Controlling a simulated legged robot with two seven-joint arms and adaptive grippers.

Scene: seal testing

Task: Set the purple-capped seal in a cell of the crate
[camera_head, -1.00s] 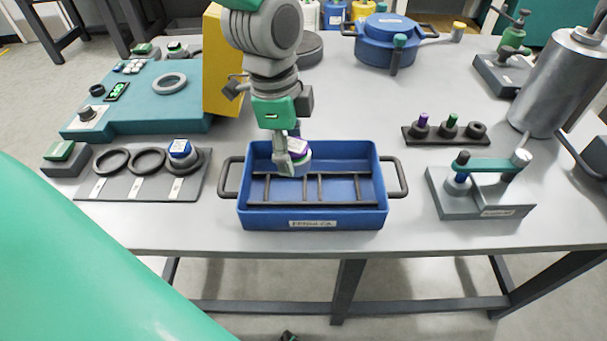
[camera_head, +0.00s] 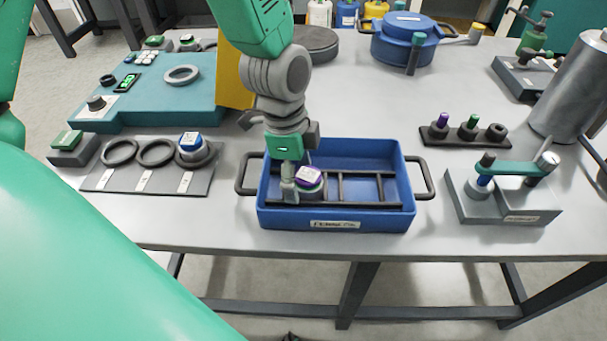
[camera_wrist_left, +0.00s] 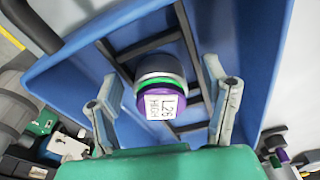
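The purple-capped seal (camera_head: 310,180) stands upright in the front left part of the blue crate (camera_head: 385,220), by the dark dividers, and appears to sit in a cell. In the left wrist view the seal (camera_wrist_left: 160,92) shows its white label, a green band and a grey body. My left gripper (camera_head: 297,186) reaches down into the crate around the seal. In the wrist view its fingers (camera_wrist_left: 163,108) are spread, with a gap on each side of the seal. The seal's base is partly hidden. My right gripper is not in view.
A grey board (camera_head: 125,184) with dark rings and a blue-capped seal (camera_head: 190,143) lies left of the crate. A dark rack (camera_head: 465,135) and a grey lever fixture (camera_head: 510,205) stand to the right. The crate's other cells look empty.

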